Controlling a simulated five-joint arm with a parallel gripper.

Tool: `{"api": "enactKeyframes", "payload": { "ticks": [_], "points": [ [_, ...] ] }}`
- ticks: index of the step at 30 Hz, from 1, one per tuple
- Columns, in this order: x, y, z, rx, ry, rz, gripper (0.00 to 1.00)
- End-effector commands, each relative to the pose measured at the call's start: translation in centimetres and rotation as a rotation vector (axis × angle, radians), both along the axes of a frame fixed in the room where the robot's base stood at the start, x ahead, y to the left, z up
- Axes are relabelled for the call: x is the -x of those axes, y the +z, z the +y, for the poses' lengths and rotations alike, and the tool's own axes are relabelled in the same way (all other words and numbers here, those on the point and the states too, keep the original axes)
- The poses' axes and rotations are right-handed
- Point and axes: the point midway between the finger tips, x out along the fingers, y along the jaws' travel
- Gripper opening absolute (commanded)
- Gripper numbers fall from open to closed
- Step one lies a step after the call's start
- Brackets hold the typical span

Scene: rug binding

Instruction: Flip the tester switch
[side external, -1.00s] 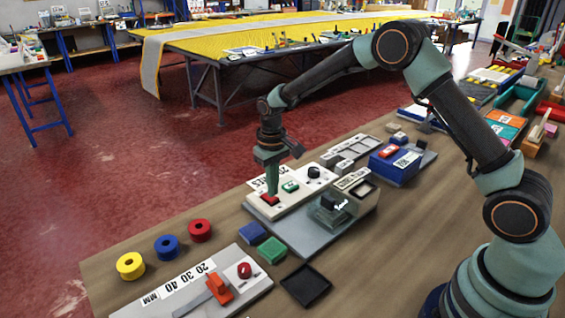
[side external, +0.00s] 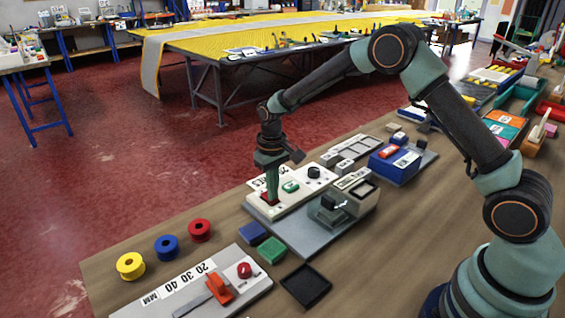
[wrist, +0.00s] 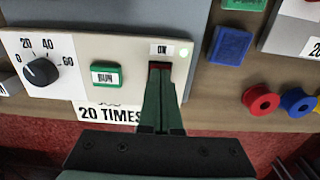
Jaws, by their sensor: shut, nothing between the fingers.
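The tester (side external: 296,194) is a pale panel on the bench with a black dial, a green button (side external: 290,186) and a red switch (side external: 264,201). The black dial (wrist: 40,72) is at the panel's left there.
A grey fixture with a dark clamp (side external: 328,210) stands close to the panel. Blue (side external: 252,233) and green blocks (side external: 272,250), a black tray (side external: 306,285) and yellow, blue and red spools (side external: 165,246) lie nearer the front.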

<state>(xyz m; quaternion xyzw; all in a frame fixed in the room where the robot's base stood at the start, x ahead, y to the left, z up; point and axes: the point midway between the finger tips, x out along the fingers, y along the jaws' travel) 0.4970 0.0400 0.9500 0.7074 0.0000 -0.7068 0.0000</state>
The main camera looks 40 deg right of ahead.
Motion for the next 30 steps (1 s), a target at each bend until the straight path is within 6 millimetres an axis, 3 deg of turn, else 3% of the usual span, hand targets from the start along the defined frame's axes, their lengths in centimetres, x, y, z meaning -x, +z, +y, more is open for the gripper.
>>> {"api": "enactKeyframes", "payload": {
  "ticks": [30],
  "points": [
    [0.0,6.7,0.0,0.0,0.0,-0.001,0.0]
  ]
}}
